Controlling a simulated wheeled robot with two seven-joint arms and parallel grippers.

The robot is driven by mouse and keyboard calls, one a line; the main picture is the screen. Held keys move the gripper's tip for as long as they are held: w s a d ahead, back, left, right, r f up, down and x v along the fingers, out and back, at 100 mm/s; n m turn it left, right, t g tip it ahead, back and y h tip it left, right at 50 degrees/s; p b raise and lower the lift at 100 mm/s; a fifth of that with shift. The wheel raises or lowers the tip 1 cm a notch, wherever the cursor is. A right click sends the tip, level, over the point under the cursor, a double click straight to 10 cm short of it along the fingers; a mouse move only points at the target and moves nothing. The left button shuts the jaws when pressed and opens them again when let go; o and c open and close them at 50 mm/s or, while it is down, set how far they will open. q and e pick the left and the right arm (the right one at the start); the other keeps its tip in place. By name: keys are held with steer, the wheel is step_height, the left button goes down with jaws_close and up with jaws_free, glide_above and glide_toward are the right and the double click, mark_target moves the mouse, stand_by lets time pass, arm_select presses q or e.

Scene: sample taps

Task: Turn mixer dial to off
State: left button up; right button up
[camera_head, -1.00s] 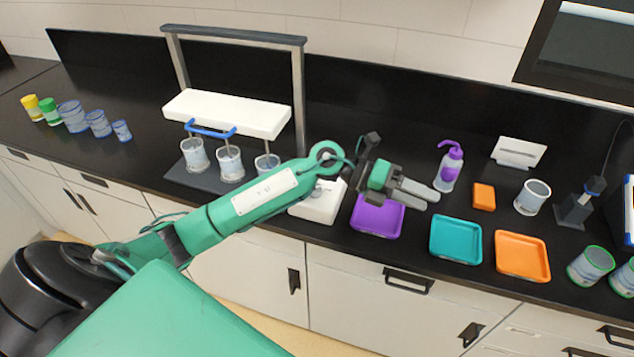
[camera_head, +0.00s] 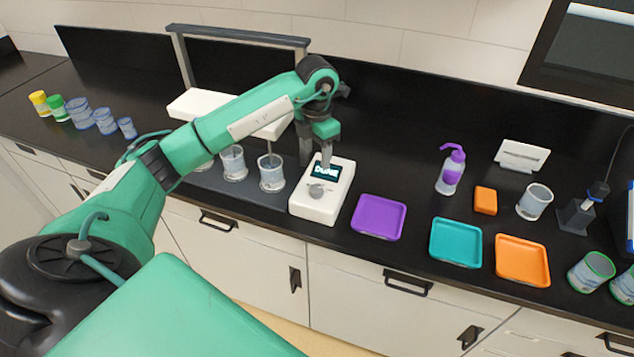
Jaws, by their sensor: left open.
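The mixer (camera_head: 319,208) is a white box on the black bench, with a dark display (camera_head: 325,170) on its sloped top. The display shows light text that seems to read "DONE". A grey round dial (camera_head: 316,190) sits below the display, near the box's front. My left gripper (camera_head: 316,160) points down over the back of the mixer, near the display's far edge. It is open and empty, apart from the dial. Whether its fingertips touch the box I cannot tell. My right gripper is out of view.
A rack with a white bar (camera_head: 195,104) and several beakers (camera_head: 233,163) stands left of the mixer. Purple (camera_head: 379,217), teal (camera_head: 455,242) and orange (camera_head: 522,260) trays lie to the right. A purple-topped wash bottle (camera_head: 451,169) stands behind them.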

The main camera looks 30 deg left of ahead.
mark_target(317, 188)
arm_select(q)
step_height(317, 188, down, 11)
steer(key=p, duration=0.3)
steer(key=shift+r, duration=0.2)
steer(key=shift+f+p, duration=0.3)
steer(key=shift+f, duration=0.15)
steer(key=shift+c, duration=0.2)
steer(key=c, duration=0.9)
